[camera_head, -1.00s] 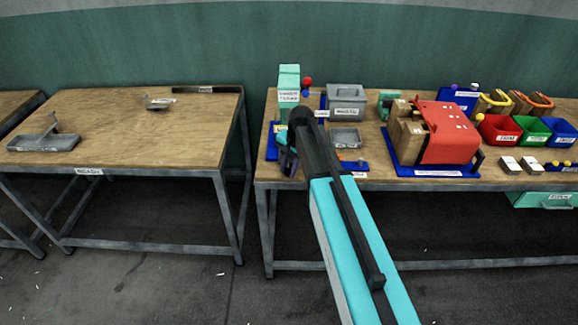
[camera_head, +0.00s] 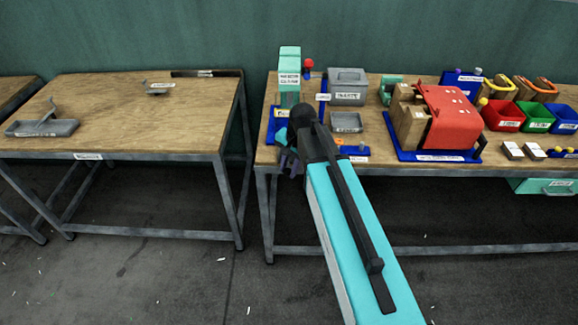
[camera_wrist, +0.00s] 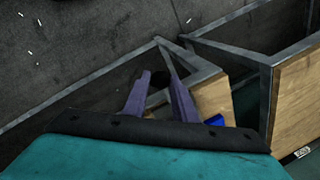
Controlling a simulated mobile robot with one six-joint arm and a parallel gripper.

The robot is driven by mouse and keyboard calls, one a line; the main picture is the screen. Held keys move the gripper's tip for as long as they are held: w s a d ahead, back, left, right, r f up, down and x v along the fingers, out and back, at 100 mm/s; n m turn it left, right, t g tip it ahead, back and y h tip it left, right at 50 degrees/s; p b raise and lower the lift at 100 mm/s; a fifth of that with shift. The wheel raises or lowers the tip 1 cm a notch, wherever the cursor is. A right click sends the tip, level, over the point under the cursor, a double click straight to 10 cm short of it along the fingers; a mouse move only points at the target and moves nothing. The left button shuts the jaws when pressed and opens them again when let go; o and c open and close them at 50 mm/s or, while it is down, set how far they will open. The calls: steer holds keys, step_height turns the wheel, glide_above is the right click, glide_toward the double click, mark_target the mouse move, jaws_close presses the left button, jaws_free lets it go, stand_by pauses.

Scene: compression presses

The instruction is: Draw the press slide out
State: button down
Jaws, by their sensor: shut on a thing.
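The teal upright press (camera_head: 289,68) stands on a blue base at the left end of the right bench, with a red knob (camera_head: 308,66) at its upper right. My gripper (camera_head: 289,163) is in front of that base, at the bench's front edge, partly hidden by my arm. I cannot see how the knob joins the press slide. A blue corner (camera_wrist: 215,120) shows right of the fingers. The slide itself is hidden or cannot be made out.
A grey lidded box (camera_head: 347,85) and a grey tray (camera_head: 346,122) stand right of the press. A red press (camera_head: 448,118) stands further right, with red, green and blue bins beyond. The left bench (camera_head: 150,120) is mostly clear. Open floor lies in front.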

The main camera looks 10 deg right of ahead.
steer(key=c, duration=1.5)
jaws_free()
steer(key=shift+o, duration=0.2)
steer(key=shift+r, duration=0.1)
step_height(320, 180, up, 13)
steer(key=s+d+b, duration=0.2)
steer(key=b, duration=0.1)
steer(key=shift+r, duration=0.2)
